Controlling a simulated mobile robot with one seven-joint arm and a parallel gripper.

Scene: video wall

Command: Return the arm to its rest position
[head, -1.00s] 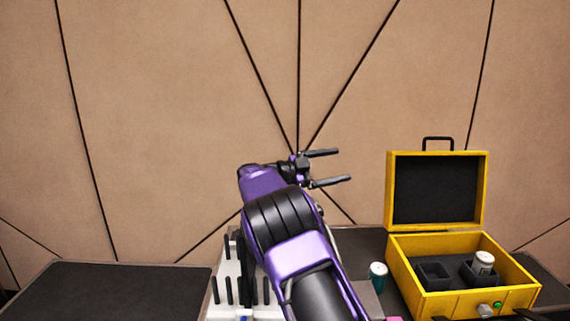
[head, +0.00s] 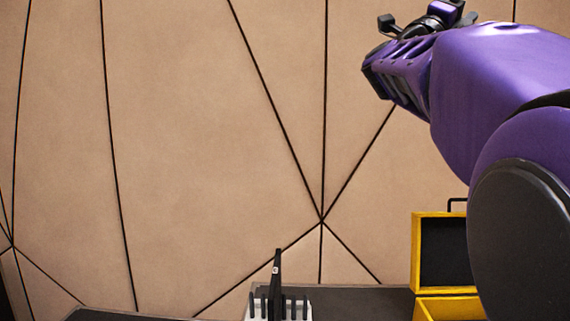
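My purple arm (head: 500,85) is raised across the upper right of the head view. It bends at a large joint with a dark cap at the right edge. My gripper (head: 420,18) is high up near the top edge, well above the table and in front of the wall. Its two dark fingers stand apart, seen at a steep angle. I see nothing held between them.
A yellow case (head: 424,255) with its lid up stands at the lower right, partly behind my arm. A white rack (head: 304,314) with black pegs and a tall black upright piece (head: 277,280) is at the bottom middle. Dark table tops (head: 365,300) run along the bottom.

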